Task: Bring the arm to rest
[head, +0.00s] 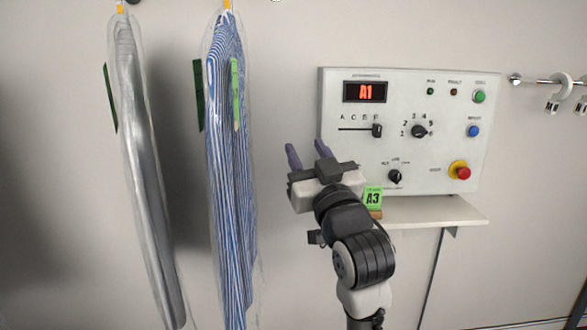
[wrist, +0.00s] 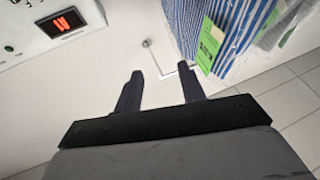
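My gripper (head: 307,153) is raised in front of the wall, just left of the control panel (head: 450,130) in the head view. Its two dark fingers stand apart with nothing between them, and it is open and empty. In the wrist view the gripper (wrist: 163,84) also shows its fingers spread, with bare wall and a small hook-like fitting beyond. It touches nothing that I can see. My arm rises from the bottom of the head view, bent, in front of the shelf.
A green A3 tag (head: 373,198) stands on the shelf (head: 435,211). A blue-striped garment (head: 228,170) and a grey garment (head: 140,150) hang in clear covers at left. A rail (head: 540,81) shows at right.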

